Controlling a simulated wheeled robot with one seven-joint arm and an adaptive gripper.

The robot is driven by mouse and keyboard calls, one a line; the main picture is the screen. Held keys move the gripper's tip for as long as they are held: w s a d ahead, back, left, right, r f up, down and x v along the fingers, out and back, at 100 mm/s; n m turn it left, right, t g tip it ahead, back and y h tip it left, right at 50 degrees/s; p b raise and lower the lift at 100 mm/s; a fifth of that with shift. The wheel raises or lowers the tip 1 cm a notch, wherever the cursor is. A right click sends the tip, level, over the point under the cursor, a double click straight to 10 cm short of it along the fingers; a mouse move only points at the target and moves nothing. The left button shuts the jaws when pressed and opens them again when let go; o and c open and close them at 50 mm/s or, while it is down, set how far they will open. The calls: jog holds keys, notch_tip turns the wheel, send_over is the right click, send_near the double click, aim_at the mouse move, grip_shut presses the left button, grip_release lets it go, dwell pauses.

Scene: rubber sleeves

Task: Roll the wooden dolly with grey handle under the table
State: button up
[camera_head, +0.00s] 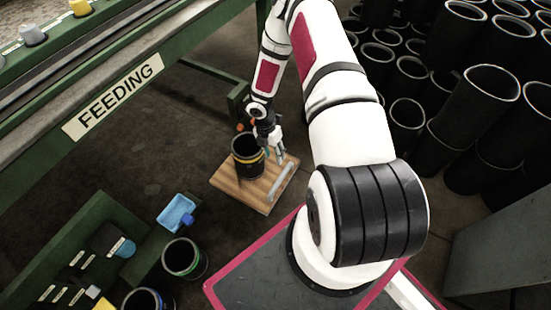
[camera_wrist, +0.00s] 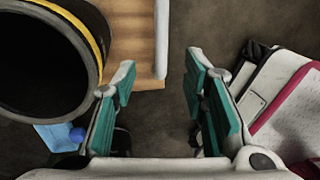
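The wooden dolly (camera_head: 232,186) stands on the floor beside the green table (camera_head: 112,100). Its grey handle (camera_head: 281,182) runs along its right side. A black sleeve with a yellow band (camera_head: 248,160) stands on it. My gripper (camera_head: 278,152) is above the handle's far end, right of the sleeve. In the wrist view my gripper (camera_wrist: 161,68) is open, and the grey handle (camera_wrist: 162,40) shows between its fingertips. I cannot tell whether the fingers are at the handle's height. The dolly's wood (camera_wrist: 132,28) and the sleeve (camera_wrist: 92,25) show at the left.
Several black sleeves (camera_head: 480,95) stand on the right. A green table leg frame (camera_head: 235,100) stands behind the dolly. Floor left of the dolly is clear.

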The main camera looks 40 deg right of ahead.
jog(key=shift+s+d+r+p, duration=0.1)
jog(key=shift+s+r+p, duration=0.25)
jog(key=shift+r, duration=0.15)
jog(key=shift+w, duration=0.1)
